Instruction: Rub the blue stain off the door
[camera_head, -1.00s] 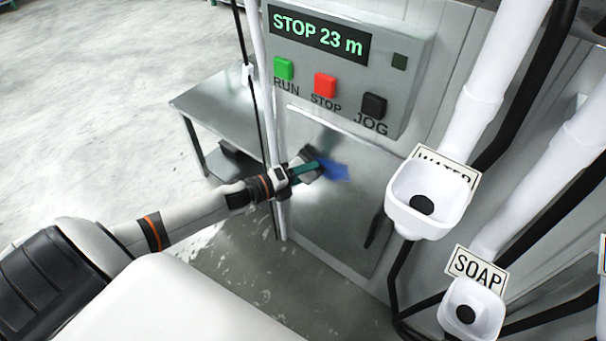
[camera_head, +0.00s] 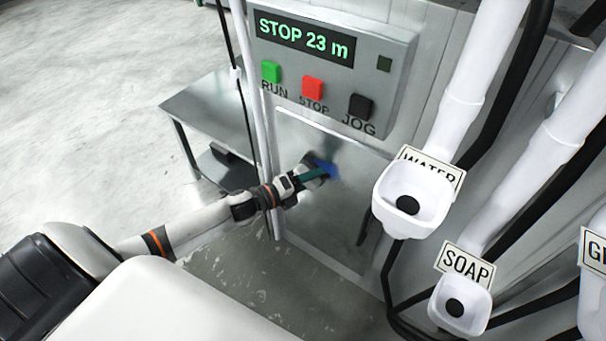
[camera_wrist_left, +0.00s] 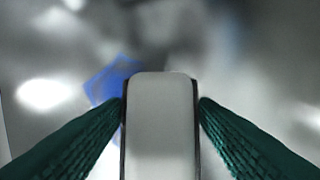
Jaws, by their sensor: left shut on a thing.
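The blue stain (camera_head: 328,170) is a small patch on the grey metal door (camera_head: 325,215) below the control box. My left gripper (camera_head: 314,174) is at the door, over the stain's lower left side, and hides part of it. In the left wrist view, its green ridged fingers are shut on a pale grey block (camera_wrist_left: 160,125) with dark sides. The stain (camera_wrist_left: 102,85) shows there to the left of the block's far end, partly behind it. I cannot tell whether the block touches the door. My right gripper is not in view.
The control box (camera_head: 400,75) reads STOP 23 m above the door. White WATER (camera_head: 415,190) and SOAP (camera_head: 462,300) cups with pipes and black hoses stand right of the door. A metal table (camera_head: 215,110) is behind a white post at left.

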